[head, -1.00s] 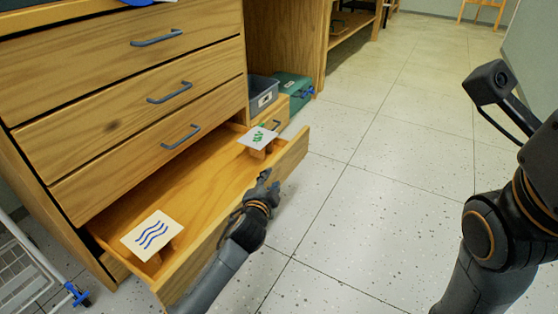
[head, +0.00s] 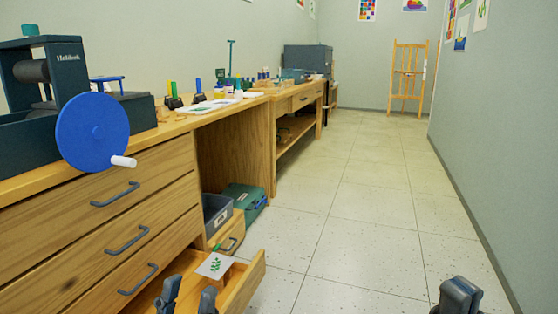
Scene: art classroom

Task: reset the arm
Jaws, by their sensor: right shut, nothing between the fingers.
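My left gripper (head: 188,297) shows at the bottom of the head view, in front of the open bottom drawer (head: 243,287). Its two dark fingers stand apart with nothing seen between them. My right gripper (head: 458,294) shows at the bottom right over the floor, its fingers together and empty. Most of both arms is out of view below. A white card with a green leaf print (head: 215,265) stands tilted at the drawer's far end. The near part of the drawer is cut off by the frame.
The wooden cabinet (head: 120,230) stands left, with a press with a blue wheel (head: 92,132) on top. A grey bin (head: 217,212) and a green case (head: 245,196) sit beyond the drawer. An easel (head: 407,78) stands far back. The tiled floor (head: 350,220) is clear.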

